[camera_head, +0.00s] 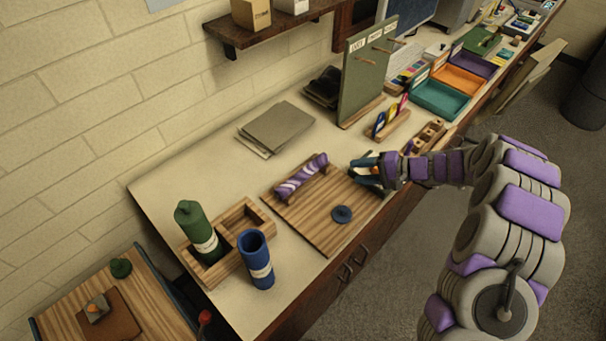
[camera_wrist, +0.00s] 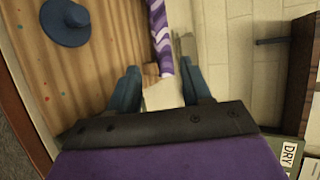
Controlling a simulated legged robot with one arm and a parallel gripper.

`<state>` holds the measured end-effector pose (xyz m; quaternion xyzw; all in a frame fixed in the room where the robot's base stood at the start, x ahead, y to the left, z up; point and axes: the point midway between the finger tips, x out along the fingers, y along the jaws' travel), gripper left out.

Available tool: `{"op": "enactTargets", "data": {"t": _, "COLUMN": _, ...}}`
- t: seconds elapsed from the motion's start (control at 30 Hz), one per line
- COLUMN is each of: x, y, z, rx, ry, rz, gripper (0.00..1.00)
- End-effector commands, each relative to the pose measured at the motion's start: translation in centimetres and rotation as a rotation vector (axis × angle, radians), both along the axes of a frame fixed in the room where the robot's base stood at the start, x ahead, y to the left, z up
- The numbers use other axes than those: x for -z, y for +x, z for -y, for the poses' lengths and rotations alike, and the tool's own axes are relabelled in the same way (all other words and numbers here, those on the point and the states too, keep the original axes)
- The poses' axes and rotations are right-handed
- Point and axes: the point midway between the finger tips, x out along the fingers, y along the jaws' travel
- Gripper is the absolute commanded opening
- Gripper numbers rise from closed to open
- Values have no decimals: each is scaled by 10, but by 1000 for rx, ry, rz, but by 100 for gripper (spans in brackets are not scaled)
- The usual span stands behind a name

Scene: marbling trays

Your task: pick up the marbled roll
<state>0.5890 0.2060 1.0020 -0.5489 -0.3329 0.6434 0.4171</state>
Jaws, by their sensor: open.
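The marbled roll (camera_head: 302,176) is purple and white and lies across a small wooden holder on a wooden board (camera_head: 322,238) on the bench. In the wrist view its near end (camera_wrist: 160,38) shows ahead of my gripper, between and beyond the fingers. My gripper (camera_head: 362,169) is at the board's right back corner, to the right of the roll and apart from it. In the wrist view my gripper (camera_wrist: 158,86) has its two blue fingers spread with nothing held between them. The roll's far end is cut off by the wrist view's top edge.
A blue round knob-like piece (camera_head: 342,214) sits on the board. A green bottle (camera_head: 198,232) and a blue cup (camera_head: 256,260) stand at left with a wooden caddy (camera_head: 262,212). Grey sheets (camera_head: 278,127) lie behind. A green upright panel (camera_head: 366,75) and colored trays (camera_head: 440,99) stand farther right.

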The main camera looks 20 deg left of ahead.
Motion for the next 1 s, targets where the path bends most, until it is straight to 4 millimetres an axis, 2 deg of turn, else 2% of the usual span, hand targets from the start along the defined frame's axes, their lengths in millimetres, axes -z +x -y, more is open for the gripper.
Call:
{"op": "enactTargets", "data": {"t": 0.17, "x": 11, "y": 5, "z": -9, "rx": 10, "ry": 10, "rz": 1, "gripper": 48}}
{"op": "enactTargets", "data": {"t": 0.7, "x": 52, "y": 0, "z": -98, "rx": 9, "ry": 9, "rz": 3, "gripper": 48}}
{"op": "enactTargets", "data": {"t": 1.0, "x": 61, "y": -2, "z": -117, "rx": 8, "ry": 10, "rz": 1, "gripper": 48}}
